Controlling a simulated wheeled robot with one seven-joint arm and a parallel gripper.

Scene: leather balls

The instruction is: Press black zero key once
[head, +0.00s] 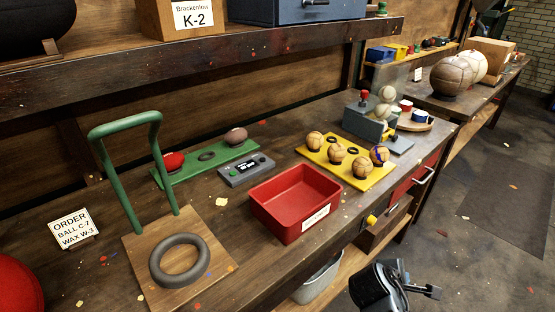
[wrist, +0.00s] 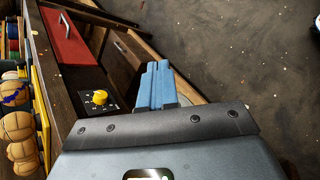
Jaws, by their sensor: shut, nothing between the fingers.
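A small grey box (head: 247,170) with a dark display lies on the bench between the green board and the red tray. It has a green button at its left end and a small dark key (head: 262,159) at its right end. The key's marking is too small to read. My gripper (wrist: 156,85) shows in the wrist view with its blue fingers together and nothing between them. In the head view my gripper is at the bottom right, in front of the bench edge and well away from the grey box. The grey box is not in the wrist view.
A red tray (head: 258,212) stands between my gripper and the grey box. A green handle frame (head: 118,126) rises from a wooden board at left. A yellow board (head: 378,180) holds several balls. A yellow knob (head: 371,219) sits on the bench front. A shelf overhangs the back.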

